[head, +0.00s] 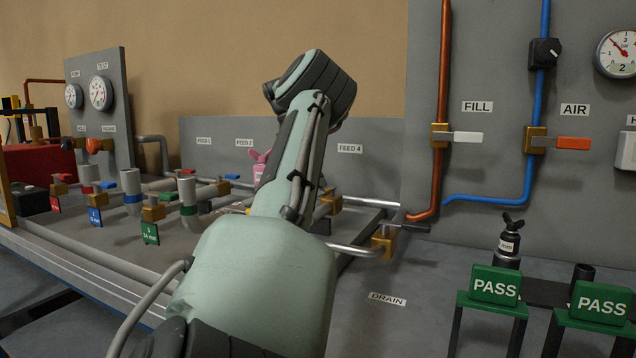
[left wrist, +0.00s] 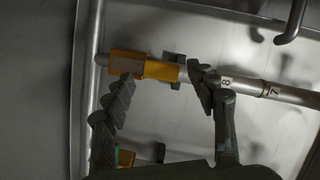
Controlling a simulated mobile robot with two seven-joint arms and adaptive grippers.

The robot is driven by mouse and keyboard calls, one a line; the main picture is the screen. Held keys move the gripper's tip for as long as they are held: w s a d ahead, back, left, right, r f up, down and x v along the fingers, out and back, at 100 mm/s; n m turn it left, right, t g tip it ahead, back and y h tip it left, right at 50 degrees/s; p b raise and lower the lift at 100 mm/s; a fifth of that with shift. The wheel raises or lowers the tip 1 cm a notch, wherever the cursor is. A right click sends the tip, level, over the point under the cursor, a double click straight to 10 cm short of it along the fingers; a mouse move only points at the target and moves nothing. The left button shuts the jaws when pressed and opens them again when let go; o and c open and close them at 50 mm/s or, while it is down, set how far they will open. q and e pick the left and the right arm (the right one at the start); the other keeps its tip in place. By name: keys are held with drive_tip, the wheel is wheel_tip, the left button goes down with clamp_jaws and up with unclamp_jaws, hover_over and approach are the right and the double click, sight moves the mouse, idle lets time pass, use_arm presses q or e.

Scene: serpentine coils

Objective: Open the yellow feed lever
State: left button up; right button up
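In the left wrist view, a yellow lever (left wrist: 160,71) shows beside a brass-coloured valve body (left wrist: 124,63) on a metal pipe. My left gripper (left wrist: 161,74) is open, with one ridged finger on each side of the yellow part. The left fingertip overlaps the valve's lower edge and the right fingertip is by the lever's right end. I cannot tell whether either finger touches it. In the head view my left arm covers this area and hides the gripper and the yellow lever. My right gripper is in neither view.
The pipe marked 8 and 7 (left wrist: 250,88) runs right from the lever. A bent pipe end (left wrist: 288,36) is at upper right. In the head view, several valves stand left of my arm, a drain valve (head: 385,241) right of it, and PASS signs (head: 495,286) front right.

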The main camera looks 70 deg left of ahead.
use_arm(q)
drive_tip(key=shift+r, duration=0.1)
drive_tip(key=d+v, duration=0.1)
drive_tip(key=v, duration=0.6)
drive_tip(key=shift+a, duration=0.45)
drive_tip(key=shift+s, duration=0.1)
idle(0.3)
